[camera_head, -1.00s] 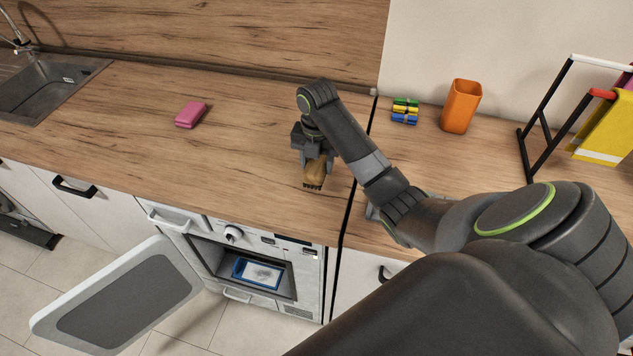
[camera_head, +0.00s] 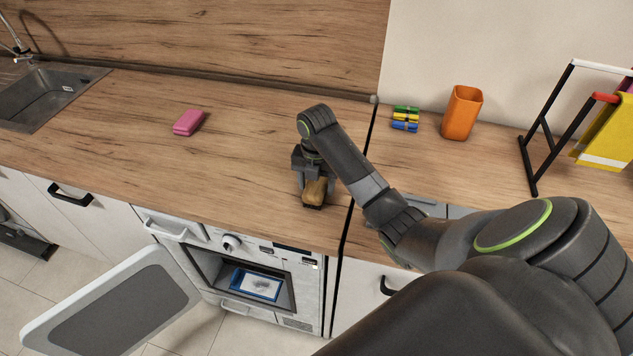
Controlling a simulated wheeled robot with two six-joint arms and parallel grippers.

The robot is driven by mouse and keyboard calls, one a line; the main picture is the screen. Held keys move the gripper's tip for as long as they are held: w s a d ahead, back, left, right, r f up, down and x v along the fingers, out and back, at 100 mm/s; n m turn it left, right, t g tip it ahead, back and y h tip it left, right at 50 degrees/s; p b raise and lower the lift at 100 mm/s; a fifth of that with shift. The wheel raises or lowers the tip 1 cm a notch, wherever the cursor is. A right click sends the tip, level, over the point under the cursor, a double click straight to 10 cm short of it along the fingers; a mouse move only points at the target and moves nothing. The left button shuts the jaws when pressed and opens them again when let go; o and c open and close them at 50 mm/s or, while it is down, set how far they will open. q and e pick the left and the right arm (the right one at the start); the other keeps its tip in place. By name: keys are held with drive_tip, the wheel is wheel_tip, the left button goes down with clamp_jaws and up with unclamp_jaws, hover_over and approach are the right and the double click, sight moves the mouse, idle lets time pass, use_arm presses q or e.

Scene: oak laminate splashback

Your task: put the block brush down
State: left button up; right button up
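The block brush (camera_head: 314,193) has a tan wooden body and a dark underside. It is at the wooden counter, near the front edge and above the open oven. My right gripper (camera_head: 315,181) comes down over it from above, with its fingers on either side of the body, and appears shut on it. The brush's underside looks at or very close to the counter top; I cannot tell for certain whether it touches. The gripper hides the brush's rear part. My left gripper is not in view.
A pink sponge (camera_head: 188,123) lies to the left on the counter (camera_head: 130,140). Coloured clips (camera_head: 405,119), an orange cup (camera_head: 461,113) and a rack (camera_head: 547,125) with cloths stand right. The oven door (camera_head: 120,305) hangs open below. The counter between sponge and brush is clear.

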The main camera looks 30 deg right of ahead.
sight(317, 183)
drive_tip(key=shift+o, duration=0.9)
drive_tip(key=shift+r, duration=0.15)
drive_tip(key=shift+r, duration=0.25)
wheel_tip(317, 183, up, 2)
drive_tip(key=shift+w, duration=0.1)
wheel_tip(317, 183, up, 10)
drive_tip(key=p, duration=0.9)
drive_tip(key=shift+f+p, duration=0.15)
drive_tip(key=shift+p, duration=0.15)
drive_tip(key=shift+f, duration=0.15)
